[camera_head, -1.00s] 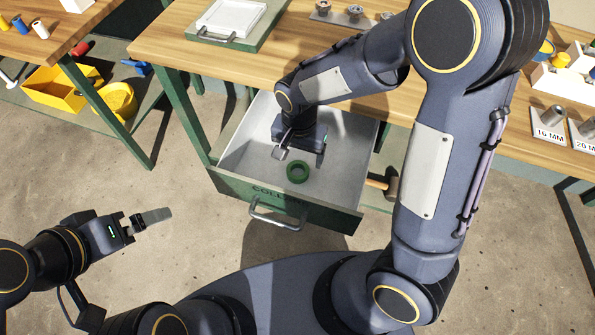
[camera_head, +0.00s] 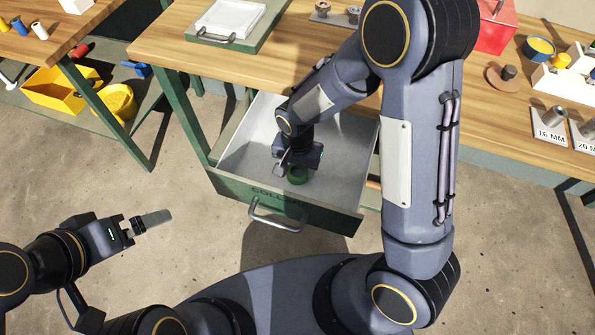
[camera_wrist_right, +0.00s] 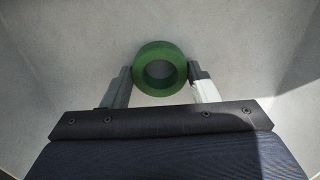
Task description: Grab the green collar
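The green collar (camera_head: 297,174) lies on the floor of the open drawer (camera_head: 345,150), ring opening upward. It also shows in the right wrist view (camera_wrist_right: 160,68). My right gripper (camera_head: 289,168) is down in the drawer over the collar and partly covers it in the head view. In the right wrist view its two fingers (camera_wrist_right: 160,86) are spread, one on each side of the collar, with their tips close to its sides. I cannot tell whether they touch it.
The drawer's walls surround my right gripper, and the handle (camera_head: 276,216) faces front.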

